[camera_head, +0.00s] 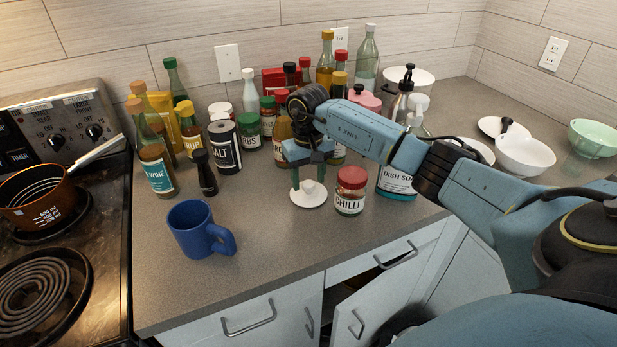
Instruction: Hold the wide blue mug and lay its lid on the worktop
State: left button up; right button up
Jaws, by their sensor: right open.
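The wide blue mug (190,232) stands upright on the worktop (262,262), left of centre, with its top uncovered and its handle to the right. A round white lid (308,200) with a small knob lies flat on the worktop to the right of the mug, apart from it. My right gripper (308,178) is open and points down over the lid, with its fingers around or just above the knob; I cannot tell whether they touch it. My left gripper is not in view.
A red-lidded chilli jar (349,193) stands close right of the lid, with a dish soap bottle (396,180) beyond. Several bottles and jars crowd the back. The stove with a copper pan (38,200) is at left. The front worktop right of the mug is clear.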

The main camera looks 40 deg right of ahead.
aim_at(308, 183)
notch_tip(308, 183, up, 12)
jog(key=shift+f, duration=0.2)
